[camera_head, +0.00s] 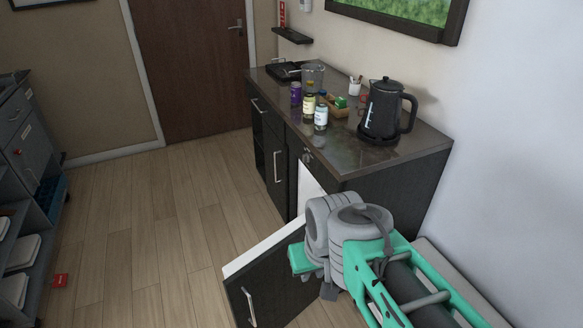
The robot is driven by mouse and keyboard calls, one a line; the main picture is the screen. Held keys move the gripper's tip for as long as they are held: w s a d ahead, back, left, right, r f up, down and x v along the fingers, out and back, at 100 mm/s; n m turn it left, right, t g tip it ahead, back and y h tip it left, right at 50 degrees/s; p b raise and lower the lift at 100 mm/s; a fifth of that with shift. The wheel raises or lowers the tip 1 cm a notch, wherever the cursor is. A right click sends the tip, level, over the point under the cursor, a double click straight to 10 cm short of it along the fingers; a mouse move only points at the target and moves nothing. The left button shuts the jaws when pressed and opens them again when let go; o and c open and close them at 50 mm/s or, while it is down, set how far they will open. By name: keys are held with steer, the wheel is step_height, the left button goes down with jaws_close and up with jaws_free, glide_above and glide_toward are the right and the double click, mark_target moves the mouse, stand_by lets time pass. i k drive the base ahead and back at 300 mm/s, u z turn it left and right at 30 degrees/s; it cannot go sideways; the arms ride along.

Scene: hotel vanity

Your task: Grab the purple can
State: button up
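The purple can (296,93) stands upright on the dark countertop (345,152), near its front edge and left of the bottles. It looks small from here, and its label cannot be read. Several small bottles with yellow and white labels (320,115) stand just to its right. A clear glass container (313,76) is behind it. My grey and teal arm is at the lower right, well apart from the can. I cannot make out gripper fingers in this view.
A black kettle (383,112) stands on the counter's right part. A wooden tray (338,107) and a white cup (355,86) are behind the bottles. A cabinet door (265,283) hangs open into the floor space. A grey cart (28,170) stands left; the wooden floor between is mostly clear.

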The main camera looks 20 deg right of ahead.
mark_target(296, 86)
steer(key=u, duration=0.5)
steer(key=k, duration=1.25)
steer(key=u, duration=0.8)
steer(key=i, duration=2.3)
steer(key=z, duration=0.3)
steer(key=i, duration=2.2)
steer(key=z, duration=1.85)
steer(key=i, duration=1.25)
steer(key=z, duration=0.75)
steer(key=i, duration=0.45)
steer(key=u, duration=0.05)
